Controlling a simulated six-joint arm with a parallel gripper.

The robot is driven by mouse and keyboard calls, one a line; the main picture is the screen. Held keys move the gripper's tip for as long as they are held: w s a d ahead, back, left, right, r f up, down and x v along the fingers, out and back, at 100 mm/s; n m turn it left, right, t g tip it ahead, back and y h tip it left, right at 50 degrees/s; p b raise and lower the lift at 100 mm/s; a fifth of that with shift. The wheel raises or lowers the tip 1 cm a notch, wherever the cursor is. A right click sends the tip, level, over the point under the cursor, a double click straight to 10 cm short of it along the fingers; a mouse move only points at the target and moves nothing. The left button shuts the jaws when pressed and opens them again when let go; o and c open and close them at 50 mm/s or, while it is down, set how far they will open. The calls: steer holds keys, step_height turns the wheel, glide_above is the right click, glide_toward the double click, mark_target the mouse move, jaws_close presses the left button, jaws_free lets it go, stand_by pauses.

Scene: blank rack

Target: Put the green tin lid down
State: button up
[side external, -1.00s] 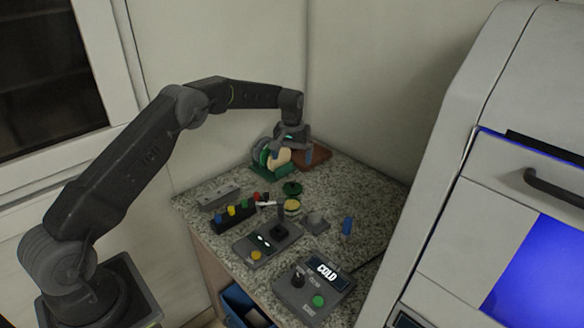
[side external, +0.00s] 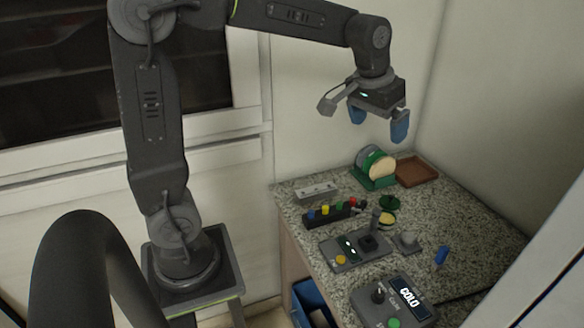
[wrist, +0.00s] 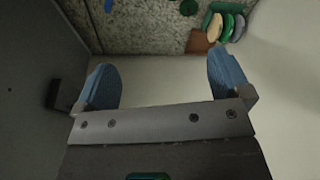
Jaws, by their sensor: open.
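A green disc (side external: 370,158), which looks like the tin lid, stands on edge in a green rack (side external: 373,183) at the back of the counter. It stands between a cream disc (side external: 381,166) and a grey disc (side external: 364,154). The same green disc (wrist: 228,27) shows at the top right of the wrist view. A darker green round piece (side external: 389,202) lies on the counter in front of the rack; I cannot tell exactly what it is. My gripper (side external: 378,130) is open and empty, well above the rack, with its blue fingers apart.
A brown tray (side external: 417,172) lies right of the rack, near the wall. A grey block (side external: 316,191), a holder with coloured knobs (side external: 332,214), a joystick box (side external: 354,249) and a COLD control box (side external: 393,303) crowd the counter. A blue bin (side external: 312,303) stands below.

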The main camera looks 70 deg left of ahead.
steer(key=s+d+f+m+t, duration=0.1)
steer(key=s+d, duration=0.1)
steer(key=s, duration=0.7)
steer(key=s+d+f+m+t, duration=0.1)
steer(key=s+d+f, duration=0.1)
steer(key=s, duration=0.8)
steer(key=shift+s+d+m, duration=0.15)
steer(key=shift+s+m, duration=0.15)
